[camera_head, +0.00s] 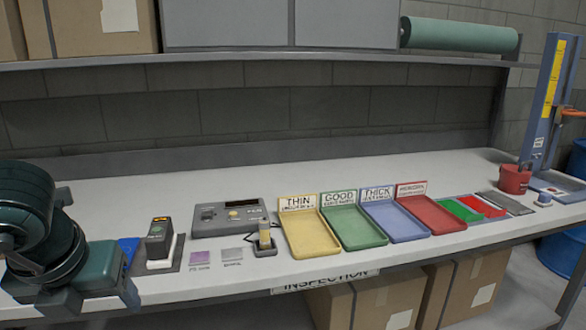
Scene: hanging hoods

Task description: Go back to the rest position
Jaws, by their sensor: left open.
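My left arm stands at the left edge of the picture, dark green and folded close to me. Its gripper (97,298) is at the lower left, over the front edge of the bench (330,178). The gripper is open and I see nothing between its fingers. The fingers are partly hidden by the arm and the low angle. My right gripper is not in view.
Close right of my left gripper stand a dark handheld device (159,240) on a stand and a grey gauge box (230,217). Yellow (312,235), green, blue and red trays line the middle. A tall blue stand (545,105) rises at right. The back strip is clear.

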